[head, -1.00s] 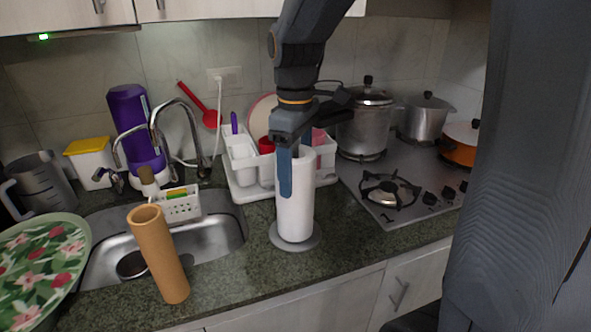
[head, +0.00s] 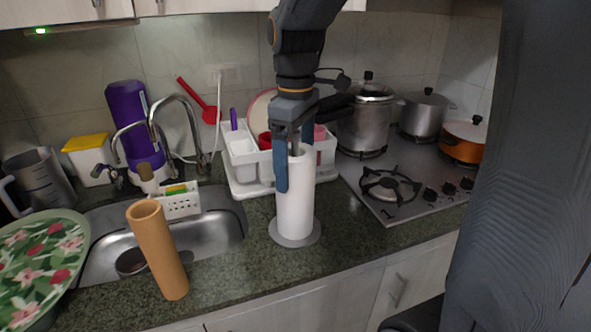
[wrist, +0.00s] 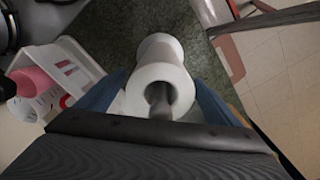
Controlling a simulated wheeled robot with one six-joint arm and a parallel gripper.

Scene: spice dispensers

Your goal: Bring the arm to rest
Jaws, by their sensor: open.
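My gripper (head: 292,168) is at the upper end of a white paper towel roll (head: 297,202), pointing down. Its blue fingers are apart. One finger shows along the roll's left side in the head view; the other is mostly hidden. In the wrist view the fingers (wrist: 160,84) lie on either side of the roll (wrist: 160,72), whose open end and dark central post face the camera. I cannot tell whether the fingers touch it. The roll stands upright on a round grey holder base (head: 295,236) on the counter.
A tan cardboard-coloured tube (head: 158,250) stands, slightly tilted, by the sink (head: 215,228). A white dish rack (head: 245,187) is behind the roll. The stove (head: 405,200) with pots is to the right. A floral plate (head: 40,262) is at far left. Counter around the base is clear.

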